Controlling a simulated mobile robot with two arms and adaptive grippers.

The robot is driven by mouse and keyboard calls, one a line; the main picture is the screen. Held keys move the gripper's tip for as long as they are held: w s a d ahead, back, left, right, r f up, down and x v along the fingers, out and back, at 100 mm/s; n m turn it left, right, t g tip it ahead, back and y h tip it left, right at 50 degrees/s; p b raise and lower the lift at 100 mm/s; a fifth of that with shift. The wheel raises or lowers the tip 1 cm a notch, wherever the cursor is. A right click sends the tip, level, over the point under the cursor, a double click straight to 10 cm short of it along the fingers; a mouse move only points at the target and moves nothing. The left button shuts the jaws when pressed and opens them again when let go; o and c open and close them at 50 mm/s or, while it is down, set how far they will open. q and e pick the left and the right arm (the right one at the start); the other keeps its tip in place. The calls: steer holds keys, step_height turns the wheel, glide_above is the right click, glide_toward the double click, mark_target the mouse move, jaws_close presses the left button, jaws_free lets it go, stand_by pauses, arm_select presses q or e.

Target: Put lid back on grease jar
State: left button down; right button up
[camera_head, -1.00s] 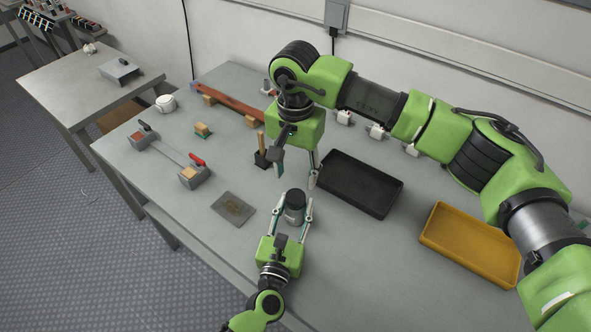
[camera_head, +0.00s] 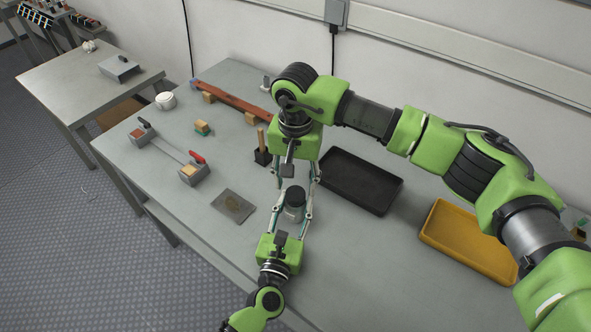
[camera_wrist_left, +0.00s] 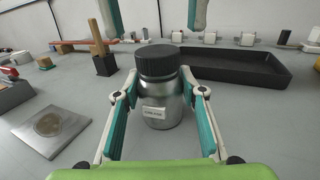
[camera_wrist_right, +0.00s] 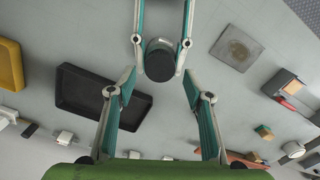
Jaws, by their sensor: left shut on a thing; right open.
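The grease jar (camera_wrist_left: 160,108) is a silvery cylinder with a pale label, upright at the front of the bench. Its black ribbed lid (camera_wrist_left: 157,60) sits on its top and looks level; whether it is screwed tight cannot be seen. My left gripper (camera_head: 292,212) is shut around the jar's body from the near side. My right gripper (camera_wrist_right: 159,77) points down above the jar, open and empty. Its fingers are spread on either side of the lid, apart from it. In the left wrist view the right fingers show above and behind the lid.
A black tray (camera_head: 388,208) lies right of the jar, and a yellow tray (camera_head: 430,238) farther right. A flat grey plate (camera_head: 234,206) lies left. A wooden-handled block (camera_head: 262,155) stands behind. A grey fixture with a red handle (camera_head: 193,172) is farther left.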

mark_target(295, 193)
steer(key=shift+f, duration=1.8)
